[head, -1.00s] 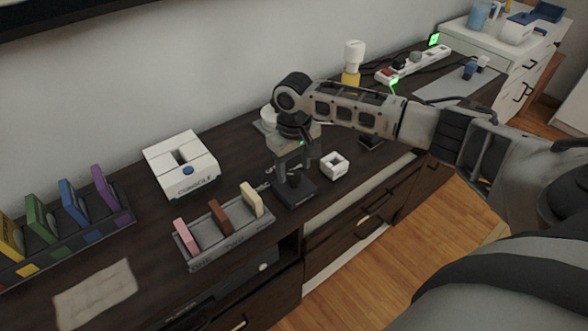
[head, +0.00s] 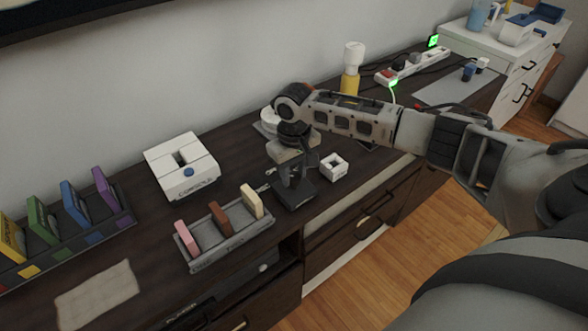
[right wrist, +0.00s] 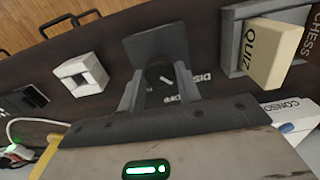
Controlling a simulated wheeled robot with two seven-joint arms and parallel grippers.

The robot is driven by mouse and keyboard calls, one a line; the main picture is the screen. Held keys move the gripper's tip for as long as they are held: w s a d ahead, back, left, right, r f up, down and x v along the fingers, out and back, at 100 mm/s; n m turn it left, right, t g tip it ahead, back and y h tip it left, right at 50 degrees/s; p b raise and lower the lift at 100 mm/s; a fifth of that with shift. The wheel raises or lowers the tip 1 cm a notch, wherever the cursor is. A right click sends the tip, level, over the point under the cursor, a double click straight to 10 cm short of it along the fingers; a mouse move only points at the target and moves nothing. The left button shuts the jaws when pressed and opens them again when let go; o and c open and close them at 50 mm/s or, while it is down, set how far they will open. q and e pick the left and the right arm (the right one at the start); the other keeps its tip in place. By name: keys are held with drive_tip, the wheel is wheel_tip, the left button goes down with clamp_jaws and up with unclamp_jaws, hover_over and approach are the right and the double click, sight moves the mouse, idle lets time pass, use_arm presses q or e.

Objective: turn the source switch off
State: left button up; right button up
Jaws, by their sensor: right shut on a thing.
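The source switch is a dark block (head: 296,193) on the brown cabinet top, below my right gripper in the head view. In the right wrist view, its round black knob (right wrist: 160,74) with a white pointer line sits between the two fingers. Partly covered lettering, seemingly "DISC" and "OFF", lies beside it. My right gripper (head: 291,172) points down and is shut on the knob; it also shows in the right wrist view (right wrist: 159,88). The pointer's exact setting is hard to read. My left gripper is out of view.
A white square frame-like block (head: 334,167) stands close right of the switch. A grey rack (head: 230,241) with pink, brown and cream cartridges is at front left, the white console (head: 181,165) behind it. A power strip (head: 413,66) lies at far right.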

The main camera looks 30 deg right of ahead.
drive_tip(key=shift+r+m+p, duration=0.25)
drive_tip(key=shift+m+p, duration=0.35)
drive_tip(key=shift+p, duration=0.3)
drive_tip(key=shift+m+p, duration=0.7)
drive_tip(key=shift+p, duration=0.15)
drive_tip(key=shift+f+m, duration=0.15)
drive_tip(key=shift+m, duration=0.25)
drive_tip(key=shift+f+m, duration=0.1)
drive_tip(key=shift+m, duration=2.2)
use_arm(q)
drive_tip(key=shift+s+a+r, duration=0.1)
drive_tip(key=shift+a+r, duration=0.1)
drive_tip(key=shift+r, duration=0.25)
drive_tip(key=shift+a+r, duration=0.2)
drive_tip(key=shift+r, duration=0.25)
use_arm(e)
drive_tip(key=shift+w+m, duration=0.1)
drive_tip(key=shift+m, duration=0.2)
drive_tip(key=o, duration=1)
drive_tip(key=shift+c, duration=0.2)
